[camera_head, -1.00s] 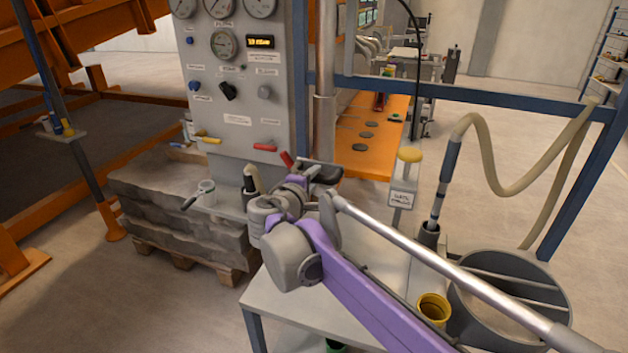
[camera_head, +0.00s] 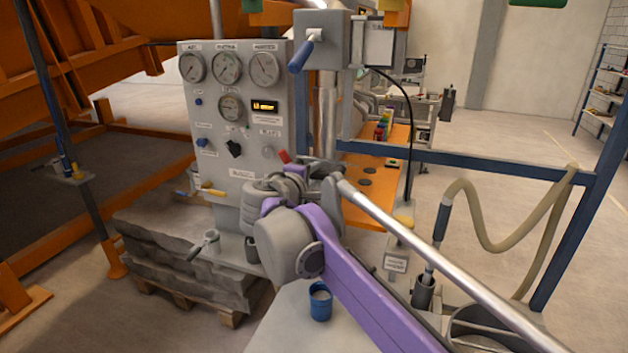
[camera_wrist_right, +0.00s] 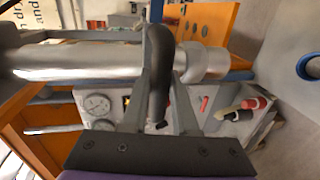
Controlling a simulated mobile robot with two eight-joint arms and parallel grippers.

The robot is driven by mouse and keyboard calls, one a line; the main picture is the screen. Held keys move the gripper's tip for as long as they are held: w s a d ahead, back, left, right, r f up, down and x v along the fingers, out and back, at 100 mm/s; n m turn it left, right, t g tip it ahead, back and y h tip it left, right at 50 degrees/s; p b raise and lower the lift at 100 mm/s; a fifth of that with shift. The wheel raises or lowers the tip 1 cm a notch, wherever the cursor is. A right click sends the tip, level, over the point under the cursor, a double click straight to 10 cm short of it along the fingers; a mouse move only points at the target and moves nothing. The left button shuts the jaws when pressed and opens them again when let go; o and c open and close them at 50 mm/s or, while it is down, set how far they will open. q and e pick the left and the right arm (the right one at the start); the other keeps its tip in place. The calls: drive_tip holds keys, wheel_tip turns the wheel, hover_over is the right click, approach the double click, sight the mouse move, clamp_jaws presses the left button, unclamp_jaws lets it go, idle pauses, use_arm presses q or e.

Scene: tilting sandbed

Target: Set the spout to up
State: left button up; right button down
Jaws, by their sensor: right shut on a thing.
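My right gripper (camera_head: 322,167) is at the lower part of the upright steel pipe, in front of the gauge panel's right edge. In the right wrist view my right gripper (camera_wrist_right: 157,115) is shut on a dark curved piece that looks like the spout (camera_wrist_right: 160,65), between its two fingers. The bright steel pipe (camera_wrist_right: 75,62) runs across behind it. In the head view my wrist and purple arm hide most of that piece, so I cannot tell its exact angle. A short red part (camera_head: 284,156) shows beside the gripper. My left gripper is out of view.
The gauge panel (camera_head: 215,115) stands left of the pipe. A box with a blue-handled lever (camera_head: 302,55) tops the pipe. A blue cup (camera_head: 320,302) stands on the pale table (camera_head: 285,330). A blue frame bar (camera_head: 480,162) and a hanging hose (camera_head: 490,240) are at right.

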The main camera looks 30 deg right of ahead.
drive_tip(key=shift+r, duration=0.4)
drive_tip(key=c, duration=1)
unclamp_jaws()
drive_tip(key=o, duration=0.3)
drive_tip(key=shift+f, duration=0.1)
drive_tip(key=v, duration=1)
drive_tip(key=shift+s+a+b, duration=0.25)
drive_tip(key=shift+a+b, duration=0.05)
drive_tip(key=shift+b, duration=0.05)
drive_tip(key=s+f+m+g+y, duration=0.25)
drive_tip(key=s+f, duration=0.25)
drive_tip(key=f, duration=0.5)
drive_tip(key=s+f+m+g+y, duration=0.1)
drive_tip(key=s+f+y, duration=0.25)
drive_tip(key=f, duration=0.75)
drive_tip(key=s+a+f+m+y, duration=0.1)
drive_tip(key=s+a+f+y, duration=0.1)
drive_tip(key=f, duration=0.3)
drive_tip(key=s+a+f+m+y, duration=0.2)
drive_tip(key=s+f, duration=0.2)
drive_tip(key=f, duration=0.1)
drive_tip(key=s+a+f+m+y, duration=0.1)
drive_tip(key=s+a+f+y, duration=0.1)
drive_tip(key=f, duration=0.4)
drive_tip(key=shift+s+a+m, duration=0.25)
drive_tip(key=shift+s+a, duration=0.3)
drive_tip(key=shift+s, duration=0.35)
